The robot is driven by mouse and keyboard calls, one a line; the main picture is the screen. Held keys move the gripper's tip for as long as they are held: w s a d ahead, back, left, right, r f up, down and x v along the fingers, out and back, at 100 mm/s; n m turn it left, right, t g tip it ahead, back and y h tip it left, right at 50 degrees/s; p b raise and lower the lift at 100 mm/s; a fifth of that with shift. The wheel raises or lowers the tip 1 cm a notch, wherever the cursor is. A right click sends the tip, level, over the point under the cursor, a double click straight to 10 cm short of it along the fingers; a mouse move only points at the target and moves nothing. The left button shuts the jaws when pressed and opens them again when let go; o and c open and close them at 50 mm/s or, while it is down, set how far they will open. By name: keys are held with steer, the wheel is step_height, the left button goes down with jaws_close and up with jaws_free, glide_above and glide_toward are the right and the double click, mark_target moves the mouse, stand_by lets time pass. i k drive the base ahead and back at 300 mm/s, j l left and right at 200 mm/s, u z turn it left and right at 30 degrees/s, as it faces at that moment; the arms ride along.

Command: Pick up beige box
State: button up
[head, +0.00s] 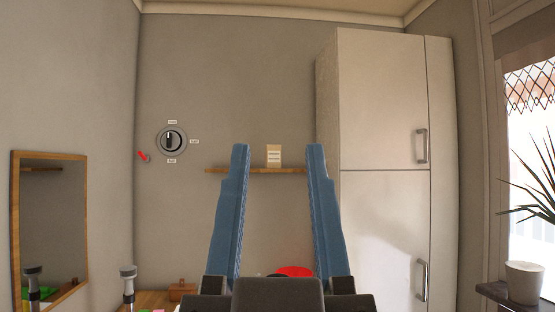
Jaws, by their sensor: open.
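The beige box (274,155) stands upright on a narrow wooden wall shelf (260,170), left of the tall cabinet. It looks small and has a paler band with faint lettering across its front. My gripper (277,150) is open, with two long blue fingers pointing up in the picture. The box shows in the gap between the fingertips, farther off against the back wall. Nothing is held between the fingers. The right fingertip covers part of the shelf's right end.
A tall pale cabinet (380,110) with two handles stands right of the shelf. A round dial (172,141) is on the wall at left. A red round thing (295,271) lies low behind my fingers. A mirror (50,225) hangs at left; a potted plant (524,283) stands at right.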

mark_target(273, 151)
steer(key=i+j, duration=0.1)
steer(key=i, duration=0.65)
steer(key=i+j+z, duration=0.1)
steer(key=i, duration=0.7)
